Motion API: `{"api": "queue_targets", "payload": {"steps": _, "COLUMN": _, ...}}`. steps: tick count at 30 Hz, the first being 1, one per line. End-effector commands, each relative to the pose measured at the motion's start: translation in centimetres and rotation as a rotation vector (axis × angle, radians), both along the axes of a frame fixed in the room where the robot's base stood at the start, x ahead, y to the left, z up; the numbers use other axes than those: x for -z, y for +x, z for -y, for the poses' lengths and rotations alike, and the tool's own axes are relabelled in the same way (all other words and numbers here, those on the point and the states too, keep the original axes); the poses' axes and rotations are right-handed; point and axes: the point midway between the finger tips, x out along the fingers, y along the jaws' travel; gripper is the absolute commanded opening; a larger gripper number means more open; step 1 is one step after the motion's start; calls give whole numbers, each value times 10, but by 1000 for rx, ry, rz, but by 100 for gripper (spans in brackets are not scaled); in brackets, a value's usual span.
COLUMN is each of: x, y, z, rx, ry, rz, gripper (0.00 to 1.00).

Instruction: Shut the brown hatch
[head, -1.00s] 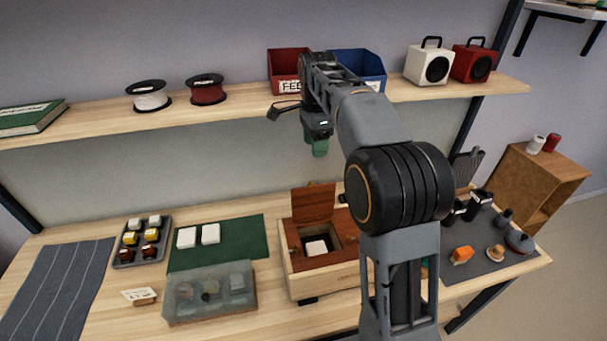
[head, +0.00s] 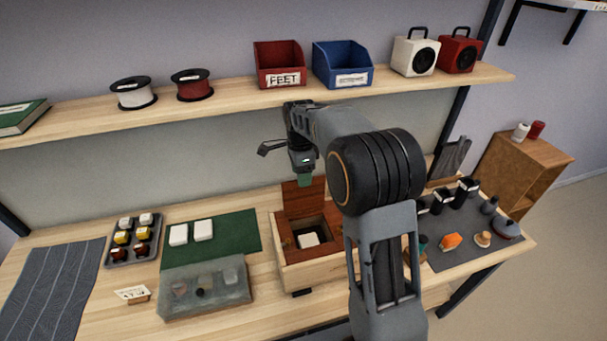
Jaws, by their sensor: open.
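The brown hatch (head: 303,199) stands raised, roughly upright, at the back of an opening in a wooden box (head: 322,271) on the bench. A white block (head: 309,240) lies inside the opening. My gripper is open and holds nothing visible. My arm hides the right part of the box.
A green mat (head: 240,232) with two white blocks and a translucent case (head: 206,291) lie left of the box. A grey mat (head: 470,252) with small items lies to the right. A shelf (head: 225,107) with red and blue bins runs above.

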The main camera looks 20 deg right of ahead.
Motion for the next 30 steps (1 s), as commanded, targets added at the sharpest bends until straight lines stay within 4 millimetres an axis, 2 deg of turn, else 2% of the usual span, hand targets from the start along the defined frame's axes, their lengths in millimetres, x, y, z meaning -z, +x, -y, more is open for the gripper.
{"api": "queue_targets", "payload": {"steps": 6, "x": 9, "y": -1, "z": 0, "rx": 1, "ry": 0, "rz": 0, "gripper": 56}}
{"api": "queue_targets", "payload": {"steps": 14, "x": 9, "y": -1, "z": 1, "rx": 1, "ry": 0, "rz": 0, "gripper": 56}}
{"api": "queue_targets", "payload": {"steps": 30, "x": 9, "y": -1, "z": 0, "rx": 0, "ry": 0, "rz": 1, "gripper": 5}}
